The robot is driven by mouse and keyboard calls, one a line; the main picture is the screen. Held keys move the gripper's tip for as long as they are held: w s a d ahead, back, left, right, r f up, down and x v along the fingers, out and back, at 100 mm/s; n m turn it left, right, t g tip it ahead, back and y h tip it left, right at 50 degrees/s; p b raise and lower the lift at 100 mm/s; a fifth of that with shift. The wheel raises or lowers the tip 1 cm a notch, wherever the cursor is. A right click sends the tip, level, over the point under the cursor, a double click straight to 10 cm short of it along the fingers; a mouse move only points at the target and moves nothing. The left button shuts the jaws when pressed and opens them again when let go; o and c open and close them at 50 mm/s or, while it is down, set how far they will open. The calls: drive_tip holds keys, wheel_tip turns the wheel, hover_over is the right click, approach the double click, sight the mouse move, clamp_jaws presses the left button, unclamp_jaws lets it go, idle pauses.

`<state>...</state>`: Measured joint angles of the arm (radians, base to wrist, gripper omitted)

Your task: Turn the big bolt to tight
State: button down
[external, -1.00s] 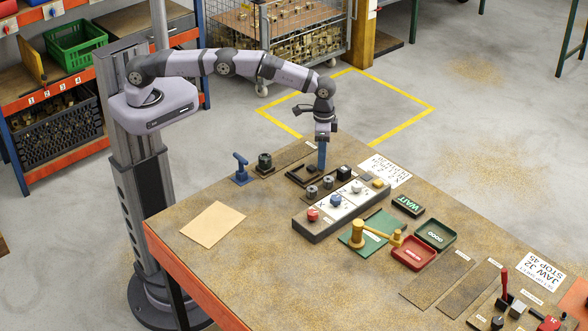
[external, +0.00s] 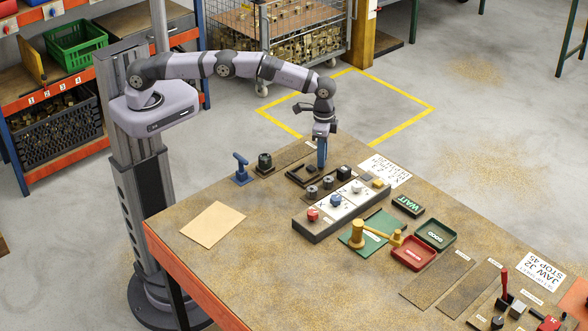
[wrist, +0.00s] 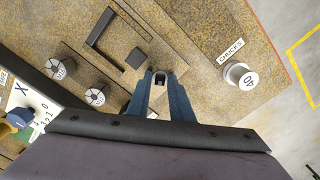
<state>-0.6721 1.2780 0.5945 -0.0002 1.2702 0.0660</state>
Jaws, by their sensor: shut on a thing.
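My gripper (external: 321,168) points straight down over the far part of the bench, by the dark square frame (external: 299,178). In the wrist view its two blue fingers (wrist: 160,80) are shut on a small dark piece (wrist: 160,77), with a paler rounded part between the tips. The fingers hide most of this piece, so I cannot tell for sure that it is the big bolt. The dark frame shows in the wrist view as an angled bracket (wrist: 104,38), with a small dark square block (wrist: 135,60) beside the fingertips.
Two grey marked knobs (wrist: 60,67) (wrist: 97,94) stand close left of the fingers. A white-topped chuck (wrist: 240,75) marked 40 stands right, by the CHUCKS label. A raised panel (external: 314,229) with coloured knobs lies in front. The near left bench is clear except for a tan sheet (external: 213,224).

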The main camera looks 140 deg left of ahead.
drive_tip(key=c, duration=1.6)
unclamp_jaws()
drive_tip(key=shift+o, duration=0.2)
drive_tip(key=shift+r, duration=0.15)
drive_tip(key=shift+r+b, duration=0.9)
drive_tip(key=shift+r, duration=2.65)
